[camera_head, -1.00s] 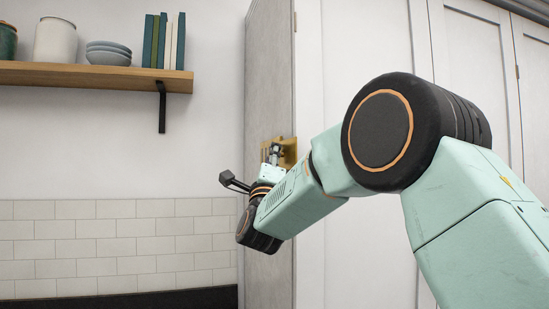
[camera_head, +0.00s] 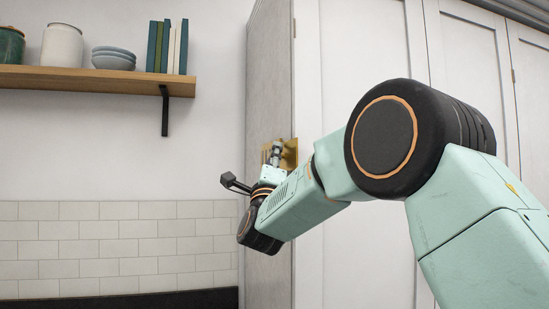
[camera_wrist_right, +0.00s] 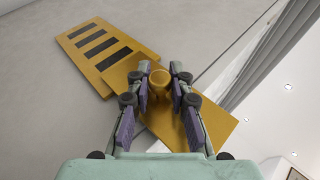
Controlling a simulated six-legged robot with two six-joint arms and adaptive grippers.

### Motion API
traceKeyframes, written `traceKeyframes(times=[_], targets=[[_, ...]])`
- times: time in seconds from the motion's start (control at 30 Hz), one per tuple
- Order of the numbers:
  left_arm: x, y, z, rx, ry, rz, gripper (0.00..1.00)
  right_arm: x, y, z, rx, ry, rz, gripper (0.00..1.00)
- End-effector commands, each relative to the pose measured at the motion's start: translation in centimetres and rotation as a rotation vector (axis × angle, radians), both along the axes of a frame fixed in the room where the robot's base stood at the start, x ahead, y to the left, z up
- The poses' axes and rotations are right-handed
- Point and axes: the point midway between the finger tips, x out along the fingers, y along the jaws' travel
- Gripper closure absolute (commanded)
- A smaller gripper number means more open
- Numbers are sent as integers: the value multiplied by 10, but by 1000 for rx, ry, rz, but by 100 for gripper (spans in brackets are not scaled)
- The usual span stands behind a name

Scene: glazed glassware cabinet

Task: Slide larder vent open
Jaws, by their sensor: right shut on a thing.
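The larder vent is brass and sits on the side panel of the tall cabinet, showing in the head view (camera_head: 290,150) partly behind my gripper. In the right wrist view the slotted vent plate (camera_wrist_right: 82,62) shows several dark slots at its upper left end. A plain brass slide plate (camera_wrist_right: 218,122) lies over it toward the lower right and carries a round knob (camera_wrist_right: 160,78). My right gripper (camera_wrist_right: 160,76) is shut on the knob, a finger on each side. It also shows small in the head view (camera_head: 275,156). My left gripper is not in view.
The tall cabinet (camera_head: 268,80) has pale panelled doors on the right. A wooden shelf (camera_head: 90,80) at upper left holds jars, bowls and books. White tiles (camera_head: 110,245) and a dark counter edge (camera_head: 120,300) lie below. The space left of the cabinet is free.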

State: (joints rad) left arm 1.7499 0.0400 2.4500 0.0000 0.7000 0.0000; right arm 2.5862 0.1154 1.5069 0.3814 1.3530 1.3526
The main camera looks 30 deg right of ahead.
Motion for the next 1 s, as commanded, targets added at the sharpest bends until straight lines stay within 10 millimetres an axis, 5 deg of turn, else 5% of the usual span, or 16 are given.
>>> traceKeyframes(times=[0.07,0.1,0.33,0.73,1.0], targets=[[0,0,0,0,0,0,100,1,0,-8,4,14,-1,100],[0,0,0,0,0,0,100,1,0,-7,4,13,-2,76],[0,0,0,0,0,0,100,-1,0,-4,3,7,-1,57],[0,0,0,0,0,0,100,-5,3,-5,1,4,0,56],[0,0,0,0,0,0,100,-29,23,-34,0,8,0,56]])
